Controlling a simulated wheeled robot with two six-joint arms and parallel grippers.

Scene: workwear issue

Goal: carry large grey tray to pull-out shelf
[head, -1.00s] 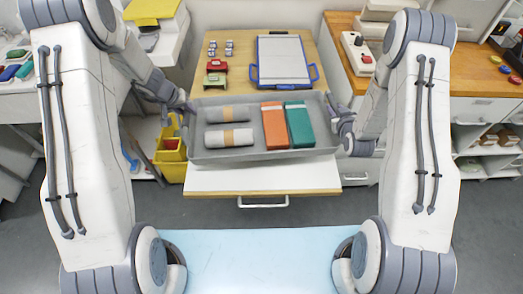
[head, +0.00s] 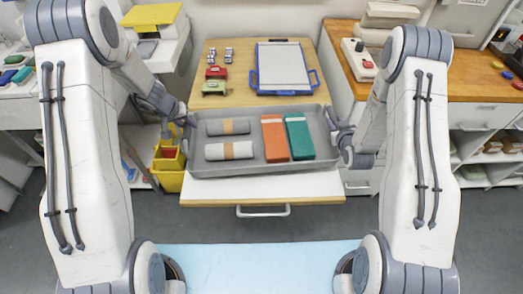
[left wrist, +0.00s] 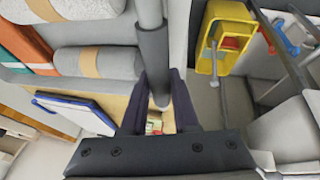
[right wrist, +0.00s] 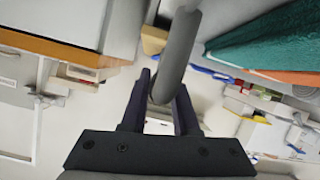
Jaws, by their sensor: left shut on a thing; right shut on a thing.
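The large grey tray (head: 255,166) is held level between my two grippers, over the front part of the wooden table with the white pull-out shelf (head: 310,188). It carries a dark grey roll (head: 215,127), a light grey roll (head: 215,151), an orange box (head: 274,140) and a teal box (head: 298,138). My left gripper (head: 184,125) is shut on the tray's left handle, a grey bar in the left wrist view (left wrist: 152,55). My right gripper (head: 338,134) is shut on the right handle, which shows in the right wrist view (right wrist: 177,55). I cannot tell whether the tray touches the shelf.
Behind the tray, the table holds a blue-edged clipboard tray (head: 285,70), a red block (head: 215,72), a green block (head: 214,88) and small grey pieces. A yellow bucket (head: 168,178) stands on the floor at left. A wooden-topped counter (head: 475,85) is at right.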

